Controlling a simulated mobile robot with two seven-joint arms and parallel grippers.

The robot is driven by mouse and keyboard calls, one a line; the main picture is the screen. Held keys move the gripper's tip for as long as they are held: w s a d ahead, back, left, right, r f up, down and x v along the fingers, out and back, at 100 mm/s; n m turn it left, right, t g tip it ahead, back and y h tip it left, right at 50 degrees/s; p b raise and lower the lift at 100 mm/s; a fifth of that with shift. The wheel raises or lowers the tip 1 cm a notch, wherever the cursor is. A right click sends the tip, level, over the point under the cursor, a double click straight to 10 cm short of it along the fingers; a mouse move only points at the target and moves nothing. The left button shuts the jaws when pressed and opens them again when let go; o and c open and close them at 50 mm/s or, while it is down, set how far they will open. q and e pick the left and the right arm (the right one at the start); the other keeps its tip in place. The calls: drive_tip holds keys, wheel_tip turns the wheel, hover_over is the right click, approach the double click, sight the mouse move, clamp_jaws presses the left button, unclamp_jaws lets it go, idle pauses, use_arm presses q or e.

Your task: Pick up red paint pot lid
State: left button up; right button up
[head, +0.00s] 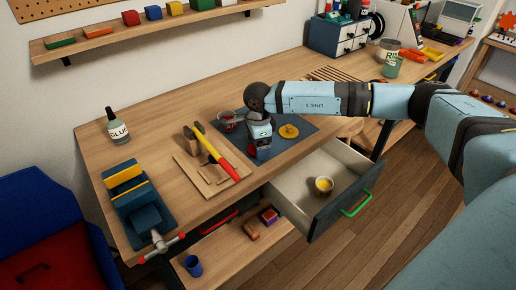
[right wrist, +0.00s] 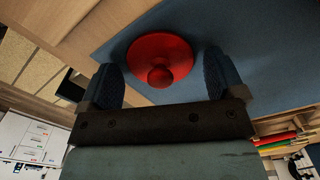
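The red paint pot lid (right wrist: 160,58) is a round red disc with a knob, lying on the blue mat (right wrist: 260,60). In the right wrist view it sits ahead of and between the two spread fingers of my right gripper (right wrist: 163,78), apart from both. In the head view my right gripper (head: 258,153) points down over the mat and hides most of the lid. A pot with red contents (head: 228,123) stands at the mat's left end. My left gripper is not in view.
A yellow lid (head: 289,131) lies on the mat right of my gripper. An open drawer (head: 300,203) below holds a yellow pot (head: 324,185).

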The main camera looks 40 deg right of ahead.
drive_tip(key=c, duration=0.7)
